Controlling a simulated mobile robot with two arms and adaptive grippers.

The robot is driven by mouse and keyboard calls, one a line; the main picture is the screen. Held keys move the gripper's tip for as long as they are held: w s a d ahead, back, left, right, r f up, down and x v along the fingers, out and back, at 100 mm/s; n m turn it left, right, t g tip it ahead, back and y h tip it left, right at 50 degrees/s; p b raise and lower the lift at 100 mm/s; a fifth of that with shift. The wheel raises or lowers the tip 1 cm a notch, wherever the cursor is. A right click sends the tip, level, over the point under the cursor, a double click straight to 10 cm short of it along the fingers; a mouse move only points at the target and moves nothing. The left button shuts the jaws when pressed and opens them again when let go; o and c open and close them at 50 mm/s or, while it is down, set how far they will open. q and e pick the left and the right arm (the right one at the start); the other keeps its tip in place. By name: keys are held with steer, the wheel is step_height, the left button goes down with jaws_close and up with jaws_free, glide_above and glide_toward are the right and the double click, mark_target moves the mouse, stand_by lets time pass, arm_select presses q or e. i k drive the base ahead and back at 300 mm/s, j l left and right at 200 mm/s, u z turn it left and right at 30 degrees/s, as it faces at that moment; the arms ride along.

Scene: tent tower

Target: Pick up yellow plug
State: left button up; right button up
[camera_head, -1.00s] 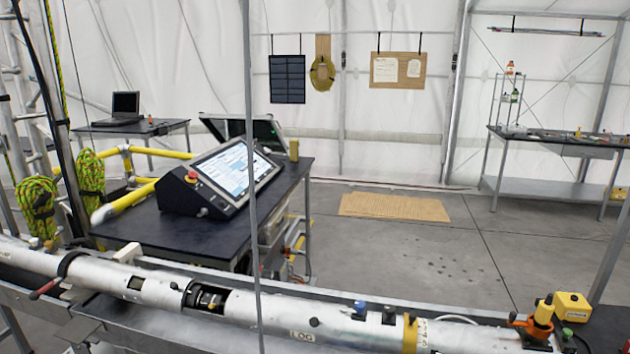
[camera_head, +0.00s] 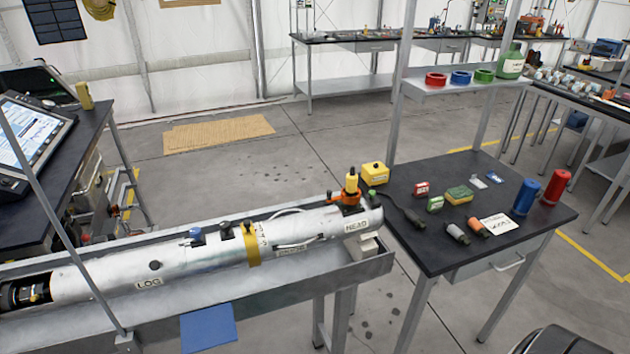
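A yellow plug-like piece (camera_head: 351,184) with a dark top stands upright at the HEAD end of the long silver tube (camera_head: 200,262). An orange clamp-like part (camera_head: 347,197) surrounds its base. I cannot tell how firmly it is seated. Neither of my grippers is in view.
The tube lies in a grey trough (camera_head: 290,288). The black table (camera_head: 520,249) holds small boxes, a sponge (camera_head: 459,195), a blue cylinder (camera_head: 525,197) and a red cylinder (camera_head: 556,186). A shelf (camera_head: 470,85) with tape rolls stands above it. Open floor lies behind the tube.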

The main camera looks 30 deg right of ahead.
mark_target(352, 184)
steer(key=z, duration=1.3)
steer(key=l, duration=0.3)
